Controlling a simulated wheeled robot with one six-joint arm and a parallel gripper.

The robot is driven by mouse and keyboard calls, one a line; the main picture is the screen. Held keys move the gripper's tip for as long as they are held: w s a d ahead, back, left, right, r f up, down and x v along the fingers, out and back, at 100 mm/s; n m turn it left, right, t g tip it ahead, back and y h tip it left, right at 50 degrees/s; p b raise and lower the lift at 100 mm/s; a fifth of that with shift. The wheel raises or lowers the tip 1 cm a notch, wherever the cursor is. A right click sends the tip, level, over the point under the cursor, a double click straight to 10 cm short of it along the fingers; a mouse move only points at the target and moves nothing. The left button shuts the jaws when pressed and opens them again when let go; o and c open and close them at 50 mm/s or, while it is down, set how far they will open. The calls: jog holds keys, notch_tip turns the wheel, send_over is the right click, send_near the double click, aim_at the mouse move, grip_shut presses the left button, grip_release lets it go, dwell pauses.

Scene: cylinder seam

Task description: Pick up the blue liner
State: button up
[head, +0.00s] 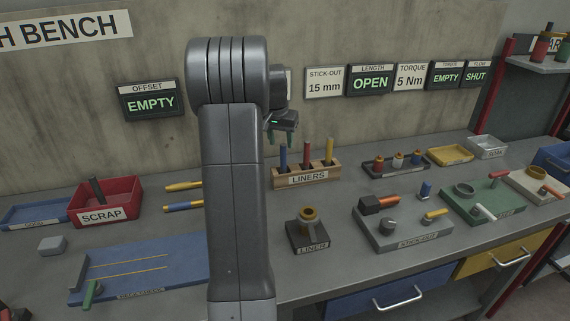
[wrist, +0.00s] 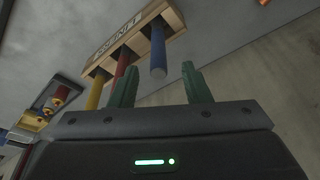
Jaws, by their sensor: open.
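The blue liner (head: 283,157) is an upright rod in the left slot of the wooden rack (head: 307,180) labelled LINERS. A red liner (head: 307,154) and a yellow liner (head: 330,152) stand to its right. My gripper (head: 279,138) is open, with green fingers, just above and around the top of the blue liner's position in the head view. In the wrist view my gripper (wrist: 160,75) points toward the rack (wrist: 160,25). The blue liner (wrist: 158,53) shows between and beyond its two fingertips, not visibly touched. The liner's lower end is hidden in the rack.
A dark LINER fixture (head: 307,236) stands in front of the rack. A red SCRAP bin (head: 108,205) and blue mat (head: 140,265) lie at left. A grey STICK-OUT plate (head: 405,228) and dark tray (head: 395,168) are at right. The wall is close behind the rack.

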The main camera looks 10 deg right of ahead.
aim_at(284, 153)
jog(key=shift+d+p+x, duration=0.15)
jog(key=shift+p+x, duration=0.2)
jog(key=shift+x, duration=1.4)
jog(key=shift+d+p+x, duration=0.1)
jog(key=shift+p+x, duration=0.25)
jog(key=shift+x, duration=1.4)
jog(key=shift+w+r, duration=0.15)
grip_shut()
